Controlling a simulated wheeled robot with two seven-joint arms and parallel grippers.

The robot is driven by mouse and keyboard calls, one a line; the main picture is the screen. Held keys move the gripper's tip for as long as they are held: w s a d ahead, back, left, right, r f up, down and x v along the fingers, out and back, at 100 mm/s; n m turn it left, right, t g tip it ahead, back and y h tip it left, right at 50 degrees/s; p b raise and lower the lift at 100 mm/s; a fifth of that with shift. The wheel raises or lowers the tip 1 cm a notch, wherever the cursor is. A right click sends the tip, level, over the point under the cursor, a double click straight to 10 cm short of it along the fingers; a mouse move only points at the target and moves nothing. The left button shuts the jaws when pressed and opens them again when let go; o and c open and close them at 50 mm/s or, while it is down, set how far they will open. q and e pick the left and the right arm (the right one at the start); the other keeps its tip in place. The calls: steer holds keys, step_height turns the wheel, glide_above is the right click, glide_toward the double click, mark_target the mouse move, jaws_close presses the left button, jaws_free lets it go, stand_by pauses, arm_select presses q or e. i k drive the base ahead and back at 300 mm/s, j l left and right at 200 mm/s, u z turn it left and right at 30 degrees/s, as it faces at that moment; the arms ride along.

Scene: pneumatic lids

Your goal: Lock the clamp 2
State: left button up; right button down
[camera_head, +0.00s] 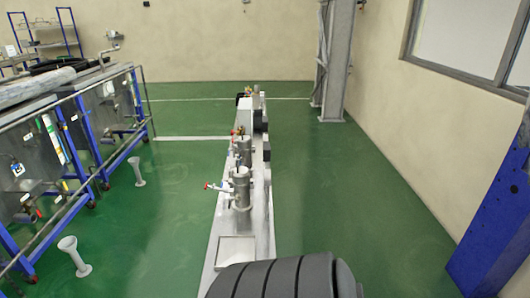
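I cannot make out a clamp 2 for certain; no label or number is readable at this size. On the left stand grey metal tanks (98,113) in blue frames, with pipes and small fittings along their tops and fronts. In the middle a long narrow metal bench (227,218) carries upright silver cylinders (241,187) and small valves with red handles (210,186). Any clamps among these parts are too small to tell, as is whether they are locked. Neither of my grippers is in view.
A dark grey ribbed shape (285,277) fills the bottom centre and covers the bench's near end. Two pale flared stands (74,254) (136,170) are beside the tanks. A grey column (335,65) and blue post (497,215) stand right. Green floor (350,200) is clear right of the bench.

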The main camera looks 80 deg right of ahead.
mark_target(217, 188)
steer(key=i+z, duration=0.15)
steer(key=z, duration=0.3)
steer(key=i+z, duration=0.2)
steer(key=z, duration=0.3)
steer(key=i+j+z, duration=0.1)
steer(key=z, duration=0.35)
steer(key=i+j+z, duration=0.15)
steer(key=z, duration=0.3)
steer(key=i+j+z, duration=0.15)
steer(key=z, duration=0.3)
steer(key=i+j+z, duration=0.15)
steer(key=z, duration=0.25)
steer(key=j, duration=0.1)
